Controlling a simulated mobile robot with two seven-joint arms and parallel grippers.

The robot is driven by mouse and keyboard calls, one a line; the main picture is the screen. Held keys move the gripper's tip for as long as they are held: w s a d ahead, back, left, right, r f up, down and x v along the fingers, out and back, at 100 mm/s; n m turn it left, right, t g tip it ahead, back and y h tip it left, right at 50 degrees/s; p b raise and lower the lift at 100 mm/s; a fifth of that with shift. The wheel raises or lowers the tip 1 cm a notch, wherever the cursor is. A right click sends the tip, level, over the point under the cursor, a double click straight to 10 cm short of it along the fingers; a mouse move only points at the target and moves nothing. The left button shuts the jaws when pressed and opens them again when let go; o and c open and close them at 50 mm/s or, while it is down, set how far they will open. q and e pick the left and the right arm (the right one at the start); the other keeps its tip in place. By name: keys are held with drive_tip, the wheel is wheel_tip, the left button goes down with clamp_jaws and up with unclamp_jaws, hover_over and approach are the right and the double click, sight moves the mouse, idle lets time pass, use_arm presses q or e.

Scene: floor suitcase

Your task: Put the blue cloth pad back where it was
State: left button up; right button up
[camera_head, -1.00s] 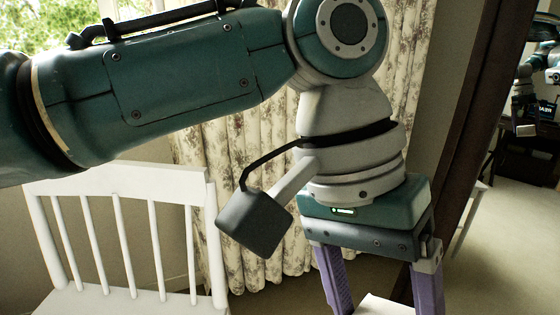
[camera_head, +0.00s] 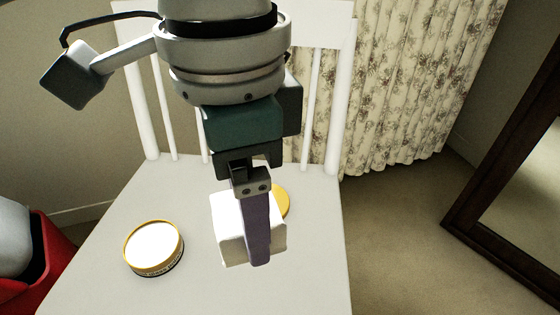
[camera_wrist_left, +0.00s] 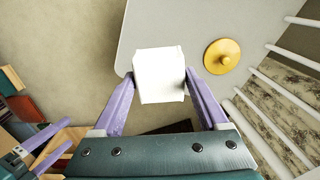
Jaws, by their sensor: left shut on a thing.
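No blue cloth pad shows in either view. My left gripper (camera_head: 257,235) is shut on a white block (camera_head: 231,228), with the purple fingers on its two sides. The wrist view shows the block (camera_wrist_left: 159,75) between the fingertips. In the head view the block is over the white chair's seat (camera_head: 205,290); I cannot tell whether it touches the seat. My right gripper (camera_wrist_left: 52,145) seems to show at the lower left of the wrist view, small and partly cut off.
A round tin with a yellow rim (camera_head: 153,247) stands on the seat to the left. A yellow round knobbed thing (camera_wrist_left: 222,57) lies beside the block, partly hidden in the head view. A red container (camera_head: 50,262) stands at left, a dark-framed mirror (camera_head: 500,170) at right.

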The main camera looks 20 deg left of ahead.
use_arm(q)
wheel_tip(320, 180, down, 13)
drive_tip(key=b, duration=0.6)
drive_tip(key=shift+d, duration=0.15)
wheel_tip(320, 180, down, 4)
drive_tip(key=b, duration=0.3)
drive_tip(key=shift+f, duration=0.2)
drive_tip(key=shift+r, duration=0.15)
drive_tip(key=o, duration=1.1)
